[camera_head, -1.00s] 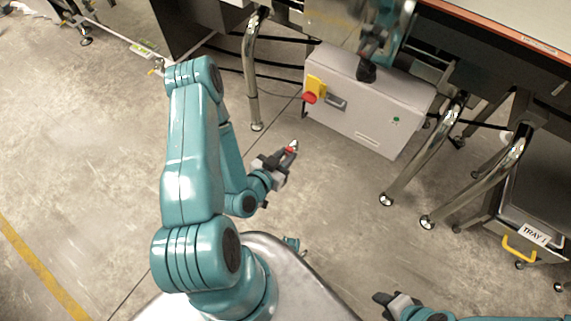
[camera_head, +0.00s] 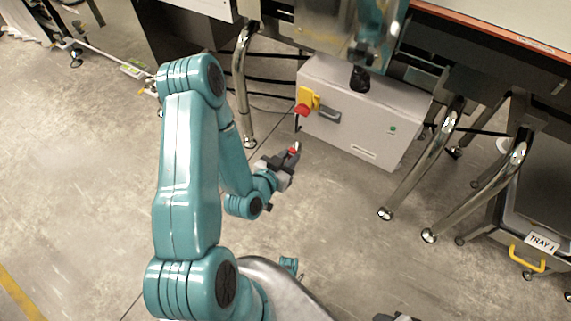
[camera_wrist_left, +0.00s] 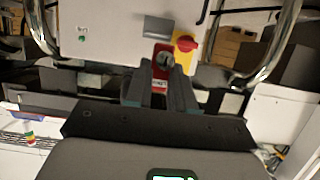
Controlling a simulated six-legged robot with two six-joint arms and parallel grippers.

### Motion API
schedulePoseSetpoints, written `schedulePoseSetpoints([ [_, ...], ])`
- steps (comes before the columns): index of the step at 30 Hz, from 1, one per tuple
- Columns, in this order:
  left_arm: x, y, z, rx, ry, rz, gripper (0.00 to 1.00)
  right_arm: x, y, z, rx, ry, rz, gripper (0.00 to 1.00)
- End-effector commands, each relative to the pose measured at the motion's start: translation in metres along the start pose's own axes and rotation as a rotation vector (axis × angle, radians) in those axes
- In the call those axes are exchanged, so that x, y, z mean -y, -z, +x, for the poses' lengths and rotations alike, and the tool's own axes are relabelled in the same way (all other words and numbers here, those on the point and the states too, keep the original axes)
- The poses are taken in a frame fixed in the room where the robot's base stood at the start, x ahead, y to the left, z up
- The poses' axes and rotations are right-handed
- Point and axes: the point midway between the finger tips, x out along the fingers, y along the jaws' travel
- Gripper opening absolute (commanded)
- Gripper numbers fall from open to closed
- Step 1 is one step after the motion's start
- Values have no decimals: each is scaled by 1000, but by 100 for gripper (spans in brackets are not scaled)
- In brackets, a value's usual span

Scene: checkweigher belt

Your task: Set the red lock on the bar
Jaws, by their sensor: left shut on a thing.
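My left gripper (camera_head: 288,163) is shut on the red lock (camera_head: 294,149) and holds it in the air, in front of the grey control box (camera_head: 350,137). In the left wrist view, the red lock (camera_wrist_left: 159,78) sits between the two dark fingers. A grey bar (camera_head: 329,115) sticks out beside the yellow switch plate with its red knob (camera_head: 303,109). In the left wrist view, the grey bar (camera_wrist_left: 158,27) shows just beyond the lock, with a visible gap in the head view. My right gripper is only a dark sliver at the bottom edge of the head view.
Shiny metal legs (camera_head: 243,90) stand left of the box, and more (camera_head: 447,140) stand to its right. A tray labelled TRAY 1 (camera_head: 541,243) is at the far right. The floor before the box is open.

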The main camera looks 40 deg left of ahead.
Motion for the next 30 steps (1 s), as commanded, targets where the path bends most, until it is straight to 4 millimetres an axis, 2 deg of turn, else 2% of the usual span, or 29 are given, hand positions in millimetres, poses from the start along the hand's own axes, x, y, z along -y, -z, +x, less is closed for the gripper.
schedulePoseSetpoints([
  [1,0,-1,3,-4,-1,1,0,-2,0,6,0,0,0,43],
  [21,0,12,37,-5,2,-3,0,-17,3,44,-5,-1,5,43],
  [23,0,16,39,-3,2,-3,0,-14,2,37,-4,0,4,43],
  [30,0,21,53,-3,1,-3,0,-12,1,32,-2,0,2,43],
])
